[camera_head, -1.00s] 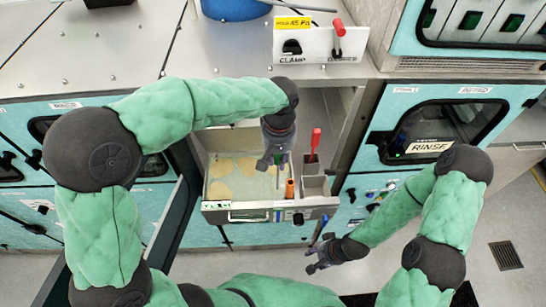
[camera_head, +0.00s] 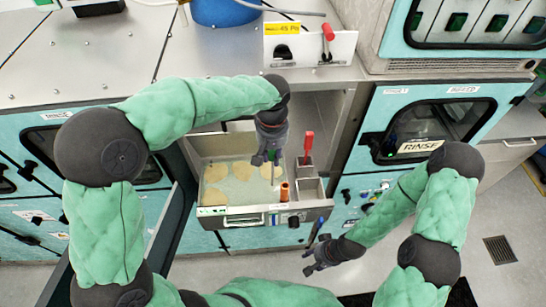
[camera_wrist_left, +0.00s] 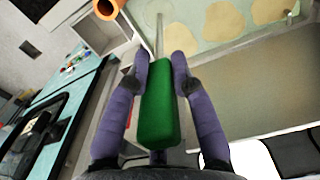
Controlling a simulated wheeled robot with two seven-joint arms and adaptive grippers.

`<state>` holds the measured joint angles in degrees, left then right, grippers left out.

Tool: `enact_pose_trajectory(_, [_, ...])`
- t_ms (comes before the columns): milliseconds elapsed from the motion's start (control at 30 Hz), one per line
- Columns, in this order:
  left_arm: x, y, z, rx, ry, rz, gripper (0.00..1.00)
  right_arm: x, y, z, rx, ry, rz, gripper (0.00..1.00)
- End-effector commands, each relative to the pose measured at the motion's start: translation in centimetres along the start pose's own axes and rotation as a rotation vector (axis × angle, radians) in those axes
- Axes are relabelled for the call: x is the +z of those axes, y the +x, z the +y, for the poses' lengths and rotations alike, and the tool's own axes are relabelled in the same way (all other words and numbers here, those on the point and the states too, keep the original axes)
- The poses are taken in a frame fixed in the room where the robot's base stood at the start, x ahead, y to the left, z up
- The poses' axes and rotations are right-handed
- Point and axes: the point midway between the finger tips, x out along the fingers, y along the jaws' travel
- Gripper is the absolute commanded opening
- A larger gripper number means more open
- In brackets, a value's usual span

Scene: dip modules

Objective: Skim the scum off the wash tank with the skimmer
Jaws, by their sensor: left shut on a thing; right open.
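The wash tank (camera_head: 212,221) is an open drawer of pale liquid with several tan scum patches (camera_head: 215,172) floating in it. My left gripper (camera_head: 271,160) is over the right part of the tank and shut on the green handle of the skimmer (camera_wrist_left: 158,105). Its thin pale shaft runs away from the handle toward the tank in the left wrist view. Scum patches (camera_wrist_left: 222,20) also show at the top of the left wrist view. My right gripper (camera_head: 314,264) is open and empty, low in front of the cabinets.
Small compartments (camera_head: 311,188) at the tank's right hold a red-handled tool (camera_head: 308,145) and stand beside an orange tube (camera_head: 284,191). The rinse cabinet (camera_head: 430,125) is at the right.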

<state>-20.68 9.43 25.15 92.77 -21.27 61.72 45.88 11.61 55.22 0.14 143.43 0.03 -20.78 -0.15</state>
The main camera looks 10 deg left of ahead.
Motion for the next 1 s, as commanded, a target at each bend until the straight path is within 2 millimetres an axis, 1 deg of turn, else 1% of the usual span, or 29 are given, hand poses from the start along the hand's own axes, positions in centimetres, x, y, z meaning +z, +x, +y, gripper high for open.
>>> enact_pose_trajectory(1000, [-5.2,0.0,0.0,0.0,-0.002,-0.001,0.0,0.1,-1.5,-0.5,0.0,0.0,0.0,0.46])
